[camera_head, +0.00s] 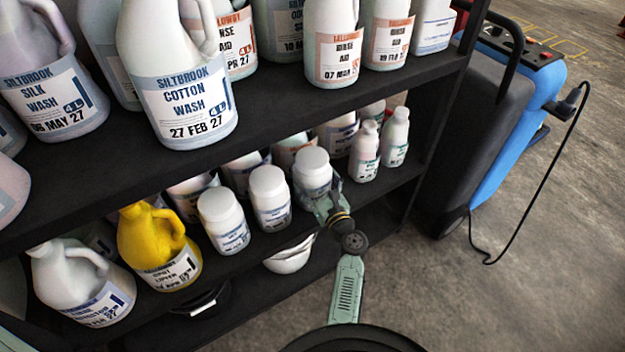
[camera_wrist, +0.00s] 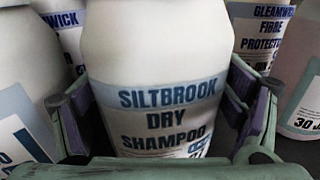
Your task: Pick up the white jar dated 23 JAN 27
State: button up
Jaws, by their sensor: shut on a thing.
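My gripper (camera_head: 325,203) reaches to the middle shelf and is shut around a white jar (camera_head: 312,168). In the wrist view this jar (camera_wrist: 158,60) stands upright between the two purple-padded fingers (camera_wrist: 168,100), and its label reads SILTBROOK DRY SHAMPOO. Its date is hidden below the gripper's frame, so I cannot tell whether it is 23 JAN 27. Two similar white jars, a middle one (camera_head: 269,190) and a left one (camera_head: 223,218), stand to its left along the shelf front; their dates are too small to read. I cannot tell whether the held jar touches the shelf.
Two small white bottles (camera_head: 364,150) stand right of the held jar. In the wrist view a pinkish container (camera_wrist: 300,95) stands close on the right. A yellow jug (camera_head: 152,240) is at left. Open floor (camera_head: 480,290) lies right.

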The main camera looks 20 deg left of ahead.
jog(key=c, duration=0.5)
jog(key=shift+o, duration=0.2)
jog(key=shift+r, duration=0.1)
